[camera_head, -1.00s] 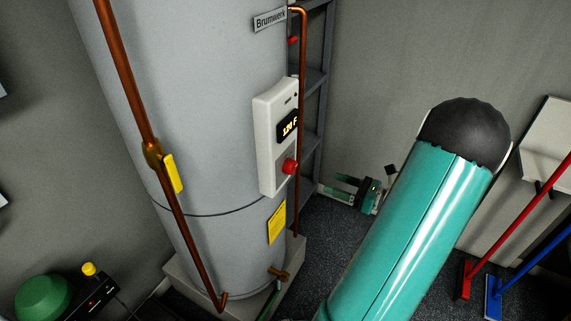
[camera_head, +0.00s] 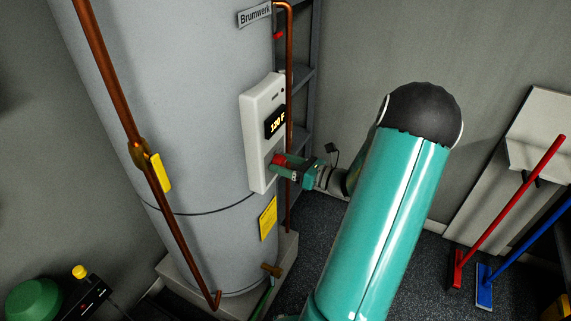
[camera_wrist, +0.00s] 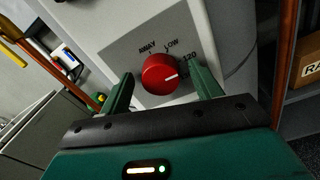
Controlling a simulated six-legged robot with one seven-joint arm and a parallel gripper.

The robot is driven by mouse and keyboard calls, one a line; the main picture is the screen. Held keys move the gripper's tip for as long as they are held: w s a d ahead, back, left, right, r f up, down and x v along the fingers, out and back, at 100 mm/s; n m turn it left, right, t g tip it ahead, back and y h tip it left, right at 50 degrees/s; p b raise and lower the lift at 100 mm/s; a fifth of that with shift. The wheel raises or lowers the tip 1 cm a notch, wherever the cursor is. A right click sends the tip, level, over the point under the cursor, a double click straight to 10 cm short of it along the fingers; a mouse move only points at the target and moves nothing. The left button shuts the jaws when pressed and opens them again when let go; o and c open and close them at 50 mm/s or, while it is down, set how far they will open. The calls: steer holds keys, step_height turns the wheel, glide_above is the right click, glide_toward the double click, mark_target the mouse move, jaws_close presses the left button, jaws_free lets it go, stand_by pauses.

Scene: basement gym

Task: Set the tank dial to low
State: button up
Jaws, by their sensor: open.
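The grey tank (camera_head: 180,100) stands upright with a white control box (camera_head: 262,100) on its side. The box display (camera_head: 275,122) reads 120 F. The red dial (camera_wrist: 160,73) sits on the box's grey panel, with AWAY, LOW and 120 printed around it. Its white mark points to the lower right, near the 120 side, away from LOW. My gripper (camera_wrist: 160,90) is open, with one green finger on each side of the dial. I cannot tell if either finger touches it. In the head view, my gripper (camera_head: 290,168) is at the box and partly covers the dial (camera_head: 279,160).
Copper pipes run beside the tank, one in front (camera_head: 112,95) with a yellow lever (camera_head: 161,173), one right of the box (camera_head: 289,60). A dark shelf (camera_head: 310,90) stands behind. Red (camera_head: 505,210) and blue (camera_head: 520,245) long-handled tools lean at right.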

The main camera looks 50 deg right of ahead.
steer(key=shift+c, duration=0.2)
steer(key=c, duration=0.9)
steer(key=shift+c, duration=0.2)
steer(key=shift+n, duration=0.5)
steer(key=n, duration=0.3)
steer(key=shift+n, duration=0.3)
steer(key=n, duration=0.4)
steer(key=o, duration=1)
